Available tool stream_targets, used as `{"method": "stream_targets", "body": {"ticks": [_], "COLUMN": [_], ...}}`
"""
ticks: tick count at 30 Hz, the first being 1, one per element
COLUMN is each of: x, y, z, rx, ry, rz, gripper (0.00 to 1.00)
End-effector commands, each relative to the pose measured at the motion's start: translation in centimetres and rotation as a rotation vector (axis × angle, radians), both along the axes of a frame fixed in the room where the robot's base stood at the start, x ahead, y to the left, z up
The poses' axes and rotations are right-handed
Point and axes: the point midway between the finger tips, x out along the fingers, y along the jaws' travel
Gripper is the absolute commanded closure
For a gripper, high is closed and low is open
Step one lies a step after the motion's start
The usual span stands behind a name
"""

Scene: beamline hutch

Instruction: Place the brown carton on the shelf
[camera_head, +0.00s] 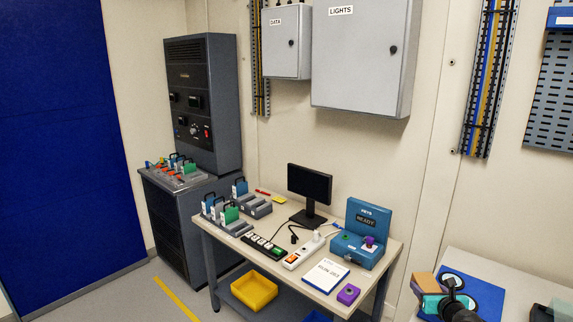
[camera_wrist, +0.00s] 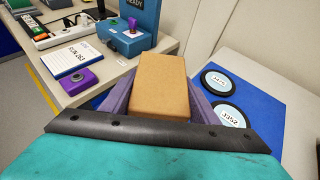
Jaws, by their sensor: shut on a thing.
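The brown carton (camera_wrist: 160,85) is a plain tan block. It sits between the purple fingers of my gripper (camera_wrist: 157,92), which is shut on it, at the centre of the wrist view. In the head view the carton (camera_head: 422,284) shows at the lower right, beside my teal gripper (camera_head: 432,303), over or near the right-hand bench. The carton's underside is hidden. A low shelf (camera_head: 287,303) shows under the middle table; I cannot tell whether it is the task's shelf.
A blue mat (camera_wrist: 258,92) with round labelled discs lies on the right bench. The middle table (camera_head: 300,283) carries a monitor (camera_head: 310,190), power strips, a blue box (camera_head: 366,233), a booklet and a purple button box (camera_head: 348,295). A yellow bin (camera_head: 254,290) stands below it.

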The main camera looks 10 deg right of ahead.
Motion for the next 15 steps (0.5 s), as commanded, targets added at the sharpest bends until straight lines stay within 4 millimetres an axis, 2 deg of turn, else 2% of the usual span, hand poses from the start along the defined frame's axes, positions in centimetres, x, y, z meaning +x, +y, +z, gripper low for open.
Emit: {"method": "stream_targets", "body": {"ticks": [1, 6, 15], "x": [1.2, 4.5, 9.4], "y": [1.4, 5.8, 14.7], "z": [0.0, 0.4, 1.0], "rx": [-0.001, 0.000, -0.001], "ry": [-0.002, -0.002, -0.002], "rz": [0.030, 0.123, 0.316], "gripper": [0.81, 0.81, 0.81]}}
